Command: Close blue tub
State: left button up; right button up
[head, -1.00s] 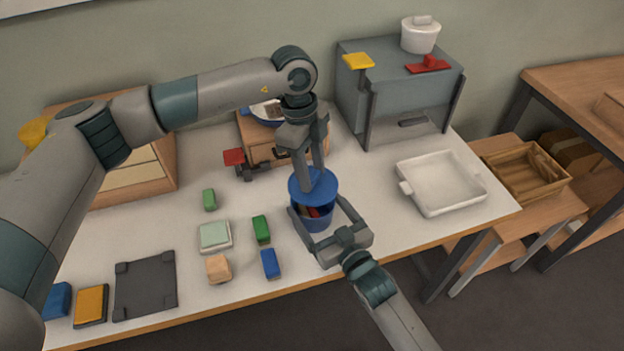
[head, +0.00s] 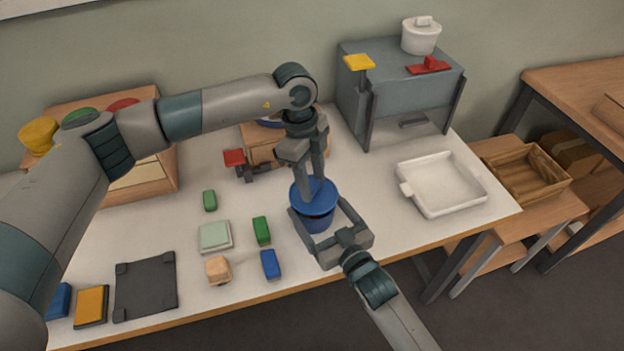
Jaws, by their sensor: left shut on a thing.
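The blue tub (head: 318,222) stands on the table near its front edge. The blue lid (head: 322,203) lies over the tub's mouth and hides its contents. I cannot tell whether it is fully seated. My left gripper (head: 311,190) comes from above and is shut on the lid's top; the fingers hide the part they hold. My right gripper (head: 329,213) reaches in from the front, its fingers spread on either side of the tub's body. I cannot tell whether both fingers touch the tub.
Several small blocks, among them a green one (head: 261,230) and a blue one (head: 270,264), lie left of the tub. A red-ended tool (head: 236,158) and a wooden box (head: 262,147) are behind. A white tray (head: 405,188) stands to the right, with clear table between.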

pick_arm(q)
jog(key=shift+f, duration=0.85)
jog(key=shift+f, duration=0.45)
jog(key=shift+s+a+f, duration=0.1)
jog(key=shift+s+f, duration=0.05)
jog(key=shift+f, duration=0.4)
grip_shut()
dwell(0.3)
jog(key=shift+r, duration=0.15)
dwell(0.3)
dwell(1.2)
jog(key=shift+f+t, duration=0.3)
jog(key=shift+f, duration=0.25)
dwell(1.1)
jog(key=shift+r+n+y, duration=0.3)
jog(key=shift+r+y, duration=0.05)
jog(key=shift+y, duration=0.05)
